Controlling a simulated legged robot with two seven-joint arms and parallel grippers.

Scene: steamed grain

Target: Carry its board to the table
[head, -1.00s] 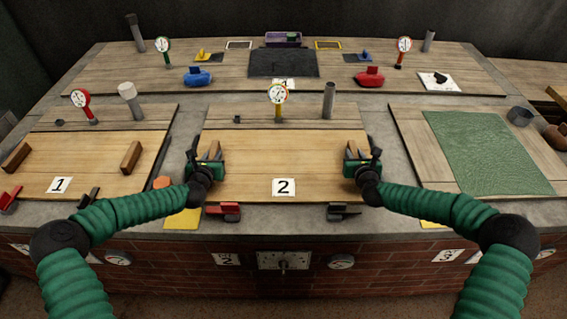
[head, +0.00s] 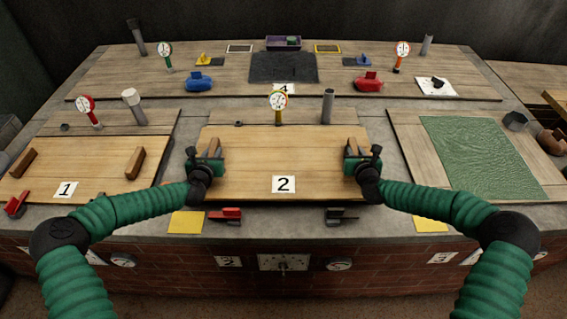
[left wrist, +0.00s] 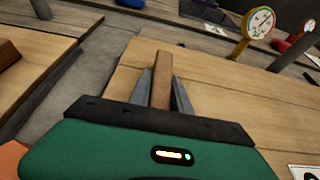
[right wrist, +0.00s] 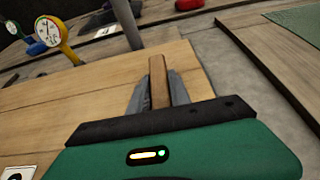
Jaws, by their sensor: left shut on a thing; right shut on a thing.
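The board marked 2 (head: 255,180) is a pale wooden plank in the middle of the head view. It is level and seems raised slightly above the grey counter, with a dark shadow under its front edge. My left gripper (head: 209,150) is shut on the board's left wooden handle, which shows between the fingers in the left wrist view (left wrist: 162,80). My right gripper (head: 355,150) is shut on the right handle, seen in the right wrist view (right wrist: 158,80). A wooden table surface (head: 520,78) shows partly at the far right.
Board 1 (head: 90,182) with two handles lies to the left. A green mat (head: 480,155) lies to the right. A gauge (head: 278,102) and a grey cylinder (head: 328,105) stand just behind board 2. Red (head: 225,216) and black (head: 340,215) clips lie in front.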

